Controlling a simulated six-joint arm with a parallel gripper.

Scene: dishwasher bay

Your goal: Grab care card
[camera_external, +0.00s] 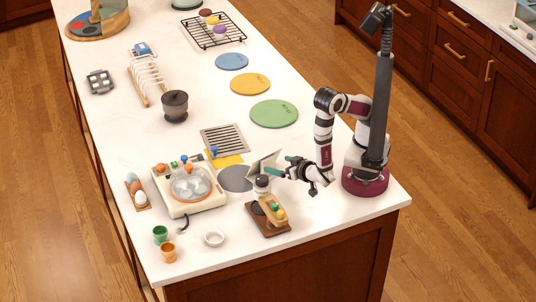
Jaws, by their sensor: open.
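A pale, tilted panel (261,163), which may be the care card, stands near the front right of the white counter. I cannot read any print on it. My gripper (279,166) is open, with its teal fingers pointing left at the panel's right side. One finger overlaps the panel's lower part in the picture. I cannot tell whether they touch, and nothing is clearly held.
A white appliance with a clear bowl (190,184) stands left of the panel. A wooden tray (267,228) with small items is in front. A grey slatted rack (224,140) and a grey disc (235,178) lie close by. Green mat (274,113) is behind.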

